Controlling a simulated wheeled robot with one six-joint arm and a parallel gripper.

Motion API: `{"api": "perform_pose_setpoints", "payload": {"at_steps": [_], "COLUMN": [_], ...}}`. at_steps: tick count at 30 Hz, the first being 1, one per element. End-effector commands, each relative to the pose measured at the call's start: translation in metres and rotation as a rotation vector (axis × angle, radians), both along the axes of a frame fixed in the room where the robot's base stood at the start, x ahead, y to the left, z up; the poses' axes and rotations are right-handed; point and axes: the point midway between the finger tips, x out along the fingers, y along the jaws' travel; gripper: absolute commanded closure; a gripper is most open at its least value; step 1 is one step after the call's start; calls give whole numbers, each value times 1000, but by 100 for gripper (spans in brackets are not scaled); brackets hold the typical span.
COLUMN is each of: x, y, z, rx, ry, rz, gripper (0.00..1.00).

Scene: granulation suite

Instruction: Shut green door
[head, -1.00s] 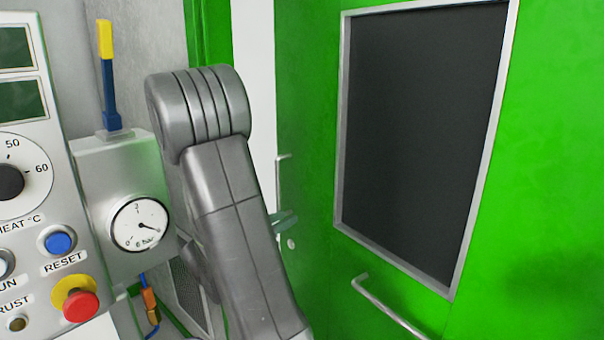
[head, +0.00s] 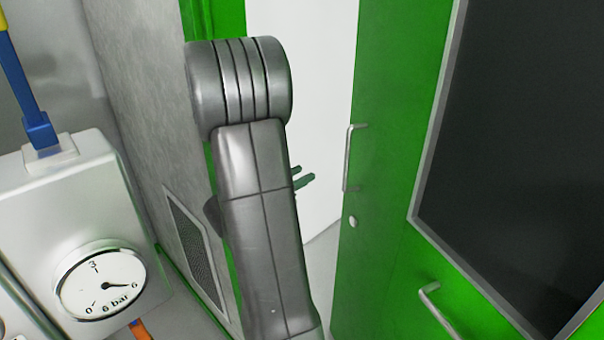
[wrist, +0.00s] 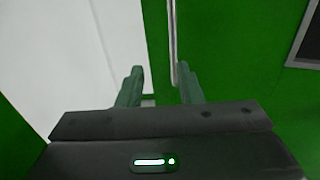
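The green door (head: 385,150) stands open at the right in the head view, with a pale gap between it and the green frame (head: 215,18). It has a dark window (head: 510,150) and a vertical metal handle (head: 348,158) near its edge. In the wrist view the door (wrist: 225,60) fills the right side. My gripper (wrist: 155,78) is open, its two dark green fingers apart with nothing seen held between them. The door's edge and a thin pale bar (wrist: 172,45) lie just beyond the right finger; contact cannot be told. In the head view my arm partly hides the gripper (head: 304,178).
A grey box with a pressure gauge (head: 100,283) and a blue valve lever (head: 38,128) stands close at left. A grey wall with a vent grille (head: 195,250) is behind my arm. A second handle (head: 435,308) is low on the green surface at right.

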Motion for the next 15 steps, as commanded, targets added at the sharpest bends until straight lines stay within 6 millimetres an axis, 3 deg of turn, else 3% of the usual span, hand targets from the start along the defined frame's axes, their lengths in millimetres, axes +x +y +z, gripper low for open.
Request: {"api": "perform_pose_setpoints", "payload": {"at_steps": [13, 15], "x": [6, 6], "y": [-8, -8], "z": [0, 0], "rx": [0, 0], "ry": [0, 0], "rz": [-2, -2], "gripper": [67, 77]}}
